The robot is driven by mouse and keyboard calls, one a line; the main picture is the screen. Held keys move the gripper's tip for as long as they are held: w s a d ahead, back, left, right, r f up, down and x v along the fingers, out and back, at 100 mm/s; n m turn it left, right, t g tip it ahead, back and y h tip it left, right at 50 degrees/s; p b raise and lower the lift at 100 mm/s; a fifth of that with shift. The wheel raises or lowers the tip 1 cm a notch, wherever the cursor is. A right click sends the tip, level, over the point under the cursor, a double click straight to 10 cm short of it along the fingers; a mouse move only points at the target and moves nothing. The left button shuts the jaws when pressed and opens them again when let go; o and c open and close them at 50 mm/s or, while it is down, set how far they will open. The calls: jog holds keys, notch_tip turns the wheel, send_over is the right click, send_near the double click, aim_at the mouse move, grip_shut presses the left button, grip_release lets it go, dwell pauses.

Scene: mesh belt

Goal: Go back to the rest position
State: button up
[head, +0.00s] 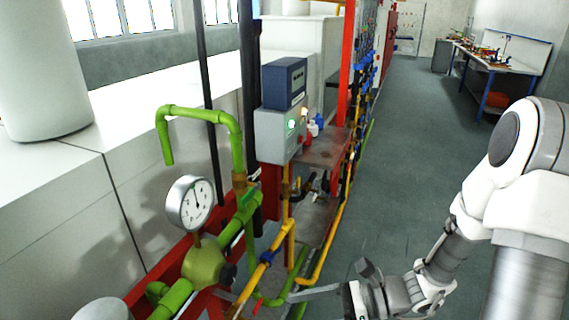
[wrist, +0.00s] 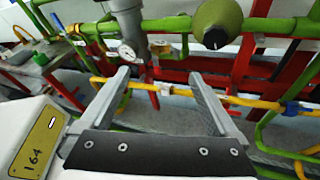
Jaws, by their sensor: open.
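My gripper (head: 325,282) is at the lower middle of the head view, at the end of my white and grey arm, which comes in from the right. In the wrist view my gripper (wrist: 160,76) has its two fingers spread apart with nothing between them. The fingers point toward green and yellow pipes (wrist: 160,87). Whether a fingertip touches a pipe cannot be told. No rest position is marked in either view.
A pressure gauge (head: 190,203), green pipes (head: 237,140) and a grey box with a green light (head: 281,135) stand left of my gripper. A red frame (head: 346,75) runs behind them. A workbench (head: 503,65) is far right. The grey floor (head: 405,150) between is clear.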

jog(key=s+d+r+n+t+h, duration=0.2)
jog(key=d+r+n+h, duration=0.3)
jog(key=n, duration=0.5)
jog(key=s+d+r+n+t+h, duration=0.3)
jog(key=s+d+r+n+h, duration=0.2)
jog(key=r+n+h, duration=0.4)
jog(key=shift+d+r+n+h, duration=0.45)
jog(key=shift+r+n, duration=0.65)
jog(key=shift+r, duration=0.4)
